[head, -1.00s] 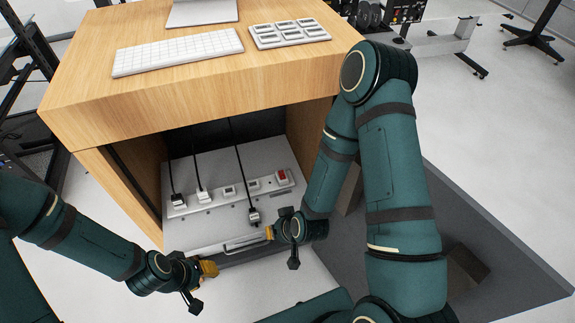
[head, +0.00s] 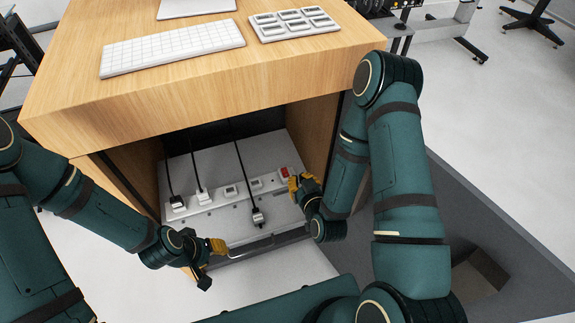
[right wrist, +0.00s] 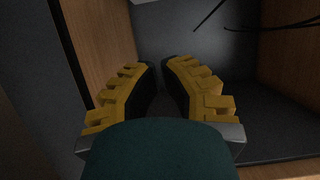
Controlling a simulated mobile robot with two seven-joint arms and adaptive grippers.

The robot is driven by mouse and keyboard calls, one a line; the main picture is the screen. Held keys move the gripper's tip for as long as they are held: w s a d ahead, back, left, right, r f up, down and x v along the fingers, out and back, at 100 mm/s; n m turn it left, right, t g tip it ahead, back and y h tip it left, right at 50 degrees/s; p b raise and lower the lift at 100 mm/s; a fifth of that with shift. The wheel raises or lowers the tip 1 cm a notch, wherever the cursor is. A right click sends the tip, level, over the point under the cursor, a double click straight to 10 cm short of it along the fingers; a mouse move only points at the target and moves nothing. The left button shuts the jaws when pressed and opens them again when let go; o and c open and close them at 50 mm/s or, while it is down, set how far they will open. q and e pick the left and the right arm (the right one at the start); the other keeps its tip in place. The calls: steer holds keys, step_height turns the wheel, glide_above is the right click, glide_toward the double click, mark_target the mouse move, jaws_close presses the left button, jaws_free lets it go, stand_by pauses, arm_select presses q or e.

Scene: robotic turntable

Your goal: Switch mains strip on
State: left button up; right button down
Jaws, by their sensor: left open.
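The white mains strip (head: 215,194) lies across a grey tray in the desk's lower compartment. Its red switch (head: 284,172) is at the strip's right end; its on or off position is too small to tell. My right gripper (head: 302,182) is just right of and in front of the switch, its fingers apart and empty. In the right wrist view its two yellow-ribbed fingers (right wrist: 162,66) show a gap between them; the strip is not visible there. My left gripper (head: 217,246) is open at the left end of the tray's front handle (head: 237,246); contact is unclear.
A black-corded plug (head: 257,217) lies on the tray in front of the strip. The wooden compartment wall (head: 312,128) stands close to my right gripper. A keyboard (head: 172,47) and a button pad (head: 293,23) lie on the desktop.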

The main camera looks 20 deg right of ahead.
steer(key=b, duration=0.2)
glide_above(287, 171)
steer(key=s, duration=0.2)
steer(key=f, duration=0.3)
steer(key=shift+w+f, duration=0.25)
steer(key=shift+f, duration=0.15)
steer(key=shift+w+f, duration=0.2)
steer(key=shift+f, duration=0.4)
steer(key=shift+w+f, duration=0.15)
steer(key=shift+f, duration=0.4)
steer(key=shift+w+f, duration=0.35)
steer(key=shift+f, duration=0.25)
